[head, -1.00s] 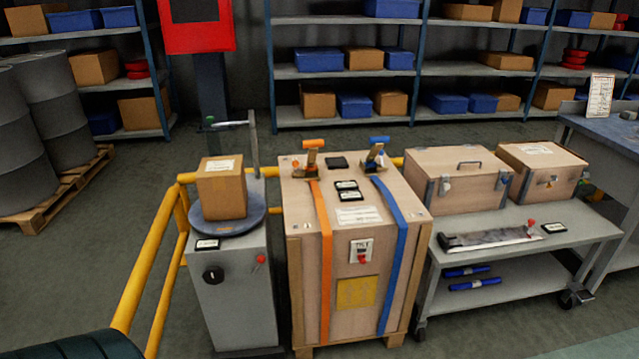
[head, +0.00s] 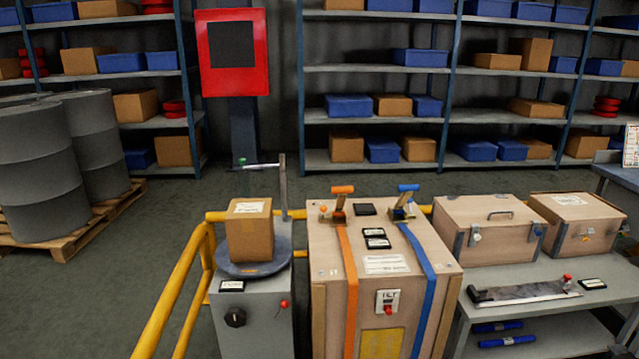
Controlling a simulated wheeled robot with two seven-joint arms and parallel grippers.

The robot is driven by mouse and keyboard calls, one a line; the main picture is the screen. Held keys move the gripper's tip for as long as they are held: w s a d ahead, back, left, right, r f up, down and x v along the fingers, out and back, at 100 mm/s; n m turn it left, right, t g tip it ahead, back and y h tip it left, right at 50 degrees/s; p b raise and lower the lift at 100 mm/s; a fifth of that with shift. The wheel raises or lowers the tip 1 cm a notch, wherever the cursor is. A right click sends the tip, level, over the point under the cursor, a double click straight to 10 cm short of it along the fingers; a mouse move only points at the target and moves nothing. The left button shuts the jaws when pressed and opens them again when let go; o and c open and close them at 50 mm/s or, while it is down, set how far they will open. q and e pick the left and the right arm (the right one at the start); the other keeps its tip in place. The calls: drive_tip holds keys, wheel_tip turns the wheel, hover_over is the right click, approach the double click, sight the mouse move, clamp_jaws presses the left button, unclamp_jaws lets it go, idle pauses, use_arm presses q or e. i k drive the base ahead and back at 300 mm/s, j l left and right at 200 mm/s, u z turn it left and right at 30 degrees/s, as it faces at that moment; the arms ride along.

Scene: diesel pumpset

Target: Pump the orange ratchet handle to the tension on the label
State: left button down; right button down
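The orange ratchet handle (head: 342,190) stands upright on its ratchet at the back left of the wooden crate's top. The orange strap (head: 349,262) runs from it over the crate's front edge and down. A blue ratchet handle (head: 408,188) stands to its right, with a blue strap (head: 421,257). Small dark label plates (head: 375,238) lie between the straps, and a white paper label (head: 386,264) lies nearer the front edge; their writing is too small to read. The wooden crate (head: 331,290) has a tilt indicator (head: 387,301) on its front. Neither gripper is in view.
Left of the crate stands a grey pedestal (head: 257,317) with a turntable and a cardboard box (head: 249,230). A yellow rail (head: 176,289) runs beside it.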

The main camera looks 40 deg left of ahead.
sight(341, 190)
drive_tip(key=i+u, duration=0.15)
drive_tip(key=u, duration=0.2)
drive_tip(key=i+u, duration=0.15)
drive_tip(key=u, duration=0.2)
drive_tip(key=i+l+u, duration=0.1)
drive_tip(key=u, duration=0.2)
drive_tip(key=i+l+u, duration=0.25)
drive_tip(key=i+l, duration=0.4)
drive_tip(key=i+l+u, duration=0.25)
drive_tip(key=i+l, duration=0.45)
drive_tip(key=l, duration=0.15)
